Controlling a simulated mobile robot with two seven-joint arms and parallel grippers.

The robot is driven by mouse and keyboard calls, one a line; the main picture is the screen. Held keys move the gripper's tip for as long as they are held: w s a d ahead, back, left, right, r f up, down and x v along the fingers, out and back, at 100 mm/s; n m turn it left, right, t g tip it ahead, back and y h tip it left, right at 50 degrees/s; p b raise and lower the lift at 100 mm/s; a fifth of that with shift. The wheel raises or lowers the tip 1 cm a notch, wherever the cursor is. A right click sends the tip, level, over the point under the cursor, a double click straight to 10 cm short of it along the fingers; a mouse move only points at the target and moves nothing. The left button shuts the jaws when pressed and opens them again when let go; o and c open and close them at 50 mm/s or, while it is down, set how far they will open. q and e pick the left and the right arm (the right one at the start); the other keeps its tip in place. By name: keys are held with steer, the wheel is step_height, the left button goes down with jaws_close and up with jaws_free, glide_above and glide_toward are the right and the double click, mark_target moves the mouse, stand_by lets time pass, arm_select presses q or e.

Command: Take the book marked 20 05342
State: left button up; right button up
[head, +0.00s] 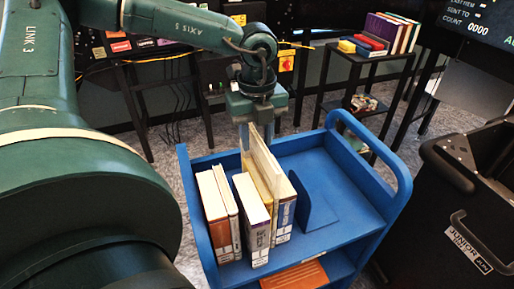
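Several books stand upright on the top shelf of a blue cart (345,226). From the left they are an orange-spined book (216,222), a thin pale book (229,205), a thicker book with a grey-purple spine (257,228), and taller cream and yellow books with a blue spine (283,213) at the right. White labels sit low on the spines, but their numbers are too small to read. My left gripper (256,133) points down at the far top edge of the tall books. Its fingertips are partly hidden behind them, so its grip is unclear. My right gripper is not in view.
A blue bookend (316,203) stands right of the books, with bare shelf beyond it. An orange book (295,275) lies on the lower shelf. A black bin (465,215) is at the right. A black rack (352,72) with more books stands behind.

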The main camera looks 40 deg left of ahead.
arm_select(q)
steer(key=shift+f, duration=1.25)
steer(key=shift+c, duration=0.3)
jaws_close()
